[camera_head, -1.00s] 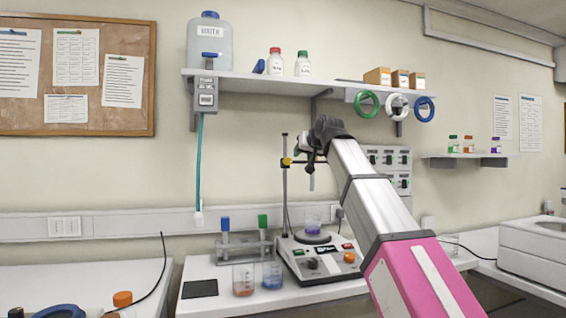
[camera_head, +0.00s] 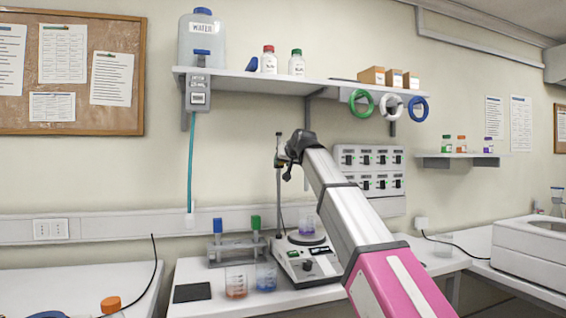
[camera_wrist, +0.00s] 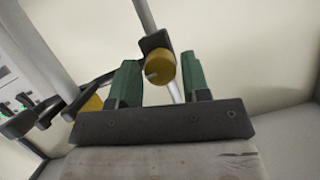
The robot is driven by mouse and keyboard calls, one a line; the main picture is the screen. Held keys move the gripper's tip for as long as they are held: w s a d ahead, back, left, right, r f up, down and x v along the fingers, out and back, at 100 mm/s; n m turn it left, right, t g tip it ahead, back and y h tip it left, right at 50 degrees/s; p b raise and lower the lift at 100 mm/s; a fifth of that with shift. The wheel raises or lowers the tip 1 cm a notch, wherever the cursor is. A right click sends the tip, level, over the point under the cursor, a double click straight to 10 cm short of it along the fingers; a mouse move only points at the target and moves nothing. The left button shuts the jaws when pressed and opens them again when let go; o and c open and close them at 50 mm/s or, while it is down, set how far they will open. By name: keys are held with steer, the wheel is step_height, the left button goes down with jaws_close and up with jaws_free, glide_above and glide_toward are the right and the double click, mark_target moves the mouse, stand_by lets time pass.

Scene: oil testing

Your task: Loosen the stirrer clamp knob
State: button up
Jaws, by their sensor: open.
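A round yellow knob (camera_wrist: 160,68) sits on a dark clamp (camera_wrist: 155,43) on a thin metal rod (camera_wrist: 146,15) in the wrist view. My gripper (camera_wrist: 160,64) is open, with one green finger on each side of this knob. Narrow gaps show beside it, and contact cannot be told. A second yellow knob (camera_wrist: 88,104) is at left, partly behind the left finger. In the head view my gripper (camera_head: 288,167) is at the upper part of the stirrer stand's rod (camera_head: 279,205) and mostly hides the clamp. The stirrer base (camera_head: 308,265) stands on the bench below.
A shelf (camera_head: 260,80) with colored rings is above. A grey control panel (camera_head: 370,160) is behind my arm.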

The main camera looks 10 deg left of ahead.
steer(key=shift+w+a, duration=0.1)
steer(key=c, duration=0.6)
steer(key=shift+c, duration=0.2)
steer(key=shift+a+f+n+t+h, duration=0.1)
steer(key=shift+n+t+h, duration=0.85)
steer(key=shift+n, duration=1.15)
steer(key=shift+a+n+t+h, duration=0.1)
steer(key=shift+n+t+h, duration=0.85)
steer(key=shift+n, duration=1.15)
steer(key=shift+a+f+n+t+h, duration=0.1)
steer(key=shift+n+t+h, duration=0.8)
steer(key=shift+n, duration=1.2)
